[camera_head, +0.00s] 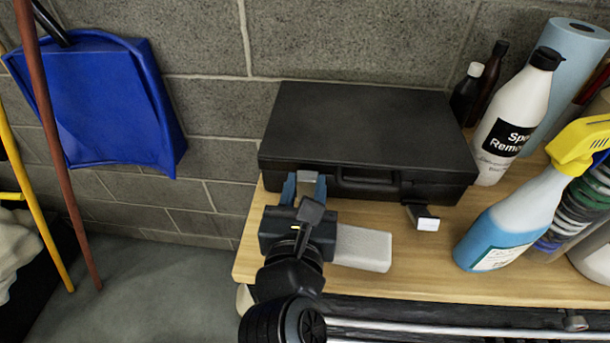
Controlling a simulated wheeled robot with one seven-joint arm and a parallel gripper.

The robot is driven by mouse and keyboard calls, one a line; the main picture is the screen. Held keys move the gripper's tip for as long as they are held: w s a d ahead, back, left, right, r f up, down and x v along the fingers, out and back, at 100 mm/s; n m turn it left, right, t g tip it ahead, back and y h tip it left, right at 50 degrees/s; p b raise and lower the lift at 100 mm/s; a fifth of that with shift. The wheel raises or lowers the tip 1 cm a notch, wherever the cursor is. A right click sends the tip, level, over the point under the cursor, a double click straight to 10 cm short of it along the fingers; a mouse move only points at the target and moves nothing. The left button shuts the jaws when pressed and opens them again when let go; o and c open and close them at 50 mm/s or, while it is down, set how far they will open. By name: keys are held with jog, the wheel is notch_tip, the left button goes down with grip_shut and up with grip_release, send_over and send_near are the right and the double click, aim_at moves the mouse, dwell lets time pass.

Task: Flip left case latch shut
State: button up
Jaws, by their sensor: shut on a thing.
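A black case (365,130) lies on the wooden shelf with its lid down and its handle (368,182) facing me. The left latch (307,176) is a small grey-white piece on the front face, seen between my fingertips. My gripper (305,182) has blue fingers, points at the case front and is shut on the left latch. The fingers hide part of the latch, so its exact angle is hard to tell. The right latch (427,222) sticks out from the case front, hanging open with a pale end.
A white block (362,248) lies on the wooden shelf (430,265) just right of my gripper. A blue spray bottle (510,225), a stain remover bottle (510,120) and other bottles crowd the right. A blue dustpan (95,100) hangs at left. Bare shelf shows in front of the right latch.

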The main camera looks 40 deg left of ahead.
jog(key=shift+w+a+r+h+p, duration=0.1)
jog(key=shift+w+r+h+p, duration=0.35)
jog(key=shift+p, duration=0.3)
jog(key=shift+w+a+f+g, duration=0.1)
jog(key=shift+a+g, duration=0.05)
jog(key=shift+g, duration=0.55)
jog(key=o, duration=1)
jog(key=shift+o, duration=0.2)
jog(key=b+v, duration=0.1)
jog(key=v, duration=0.6)
jog(key=shift+s, duration=0.4)
